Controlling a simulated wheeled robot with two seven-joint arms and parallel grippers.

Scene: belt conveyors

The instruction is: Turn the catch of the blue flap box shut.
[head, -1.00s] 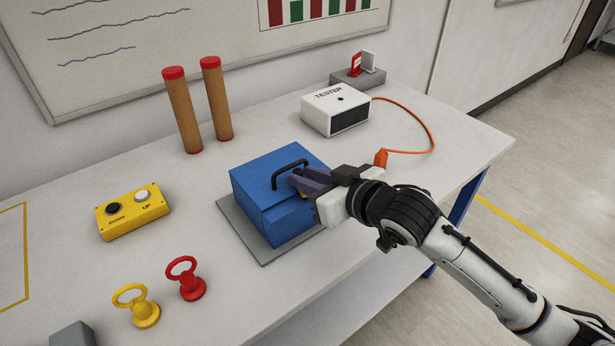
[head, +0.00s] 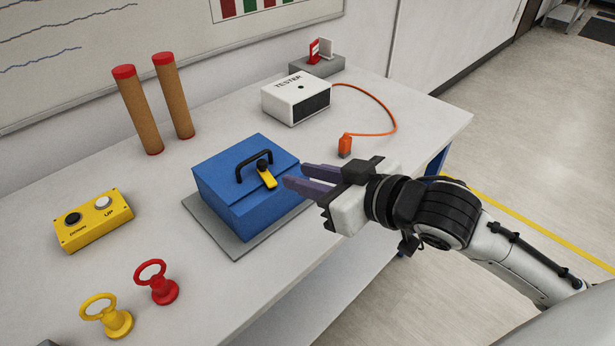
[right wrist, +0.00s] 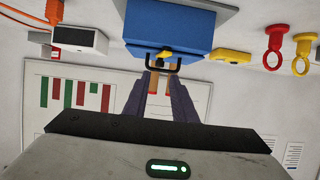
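The blue flap box (head: 235,197) sits on a grey plate (head: 238,246) on the bench, with its lid down and a black handle (head: 254,157) on top. Its yellow catch (head: 268,179) hangs from a black pivot knob and lies from the lid toward the front edge, slanting down to the right. My right gripper (head: 295,175) is open and empty, just right of the catch and apart from it. In the right wrist view, the box (right wrist: 165,25) and catch (right wrist: 165,53) lie beyond the open fingers (right wrist: 160,82). My left gripper is not in view.
A yellow button box (head: 93,220) and red (head: 157,283) and yellow (head: 107,318) ring-handled pieces stand left of the box. Two brown tubes (head: 154,108) stand behind it. A white tester (head: 292,101) with an orange cable and plug (head: 345,146) is at the back right.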

